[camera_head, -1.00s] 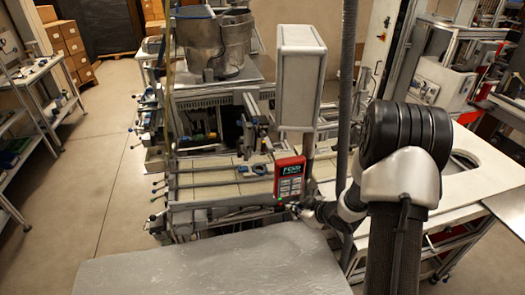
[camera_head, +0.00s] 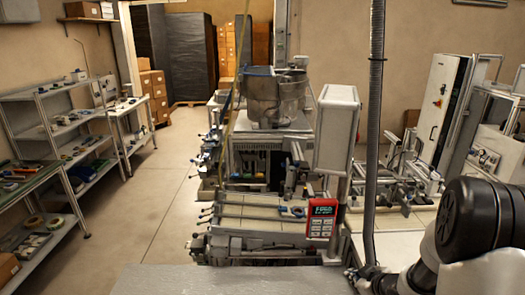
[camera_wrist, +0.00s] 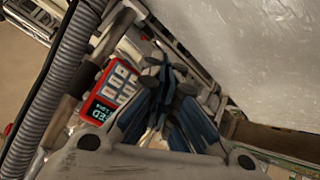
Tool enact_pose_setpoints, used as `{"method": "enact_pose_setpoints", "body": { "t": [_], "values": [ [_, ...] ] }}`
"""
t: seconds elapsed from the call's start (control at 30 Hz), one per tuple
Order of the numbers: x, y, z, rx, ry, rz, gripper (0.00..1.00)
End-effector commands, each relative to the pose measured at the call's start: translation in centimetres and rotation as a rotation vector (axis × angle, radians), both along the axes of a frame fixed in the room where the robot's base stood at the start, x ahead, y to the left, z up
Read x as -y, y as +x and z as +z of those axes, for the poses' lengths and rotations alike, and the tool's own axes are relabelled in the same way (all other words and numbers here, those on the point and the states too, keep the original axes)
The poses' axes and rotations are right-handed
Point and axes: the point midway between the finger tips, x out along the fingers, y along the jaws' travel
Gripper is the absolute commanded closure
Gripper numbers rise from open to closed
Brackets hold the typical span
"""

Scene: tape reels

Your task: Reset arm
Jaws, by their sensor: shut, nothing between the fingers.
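My gripper (camera_wrist: 168,72) shows in the wrist view with its blue and grey fingers drawn together and nothing between them. In the head view my gripper (camera_head: 358,273) is small and partly cut off at the bottom edge, below the red control panel. My arm fills the lower right corner of the head view. The red control panel (camera_head: 321,220) hangs on the machine; it also shows beside the fingers in the wrist view (camera_wrist: 112,93).
A grey corrugated hose (camera_head: 372,130) stands upright near my arm. A machine with a metal drum (camera_head: 275,97) is at the centre. Shelves (camera_head: 75,122) line the left, with tape reels (camera_head: 56,223) on a low shelf. The floor (camera_head: 155,215) between is clear. A grey surface (camera_head: 225,280) lies in front.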

Motion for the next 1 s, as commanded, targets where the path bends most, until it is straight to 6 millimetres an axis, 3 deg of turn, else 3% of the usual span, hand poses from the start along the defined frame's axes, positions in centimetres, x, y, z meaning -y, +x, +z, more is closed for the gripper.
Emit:
{"method": "enact_pose_setpoints", "body": {
  "t": [0.27,0.47,0.6,0.73,1.0],
  "values": [
    [0.7,-0.9,4.6,-0.028,-0.091,-0.13,1.0],
    [0.0,-4.6,9.4,-0.066,-0.127,-0.29,1.0],
    [-1.8,-9.4,11.9,-0.111,-0.099,-0.407,1.0],
    [-4.3,-14.8,13.0,-0.165,-0.037,-0.49,1.0],
    [-10.6,-26.2,12.0,-0.311,0.136,-0.547,1.0]
  ]
}}
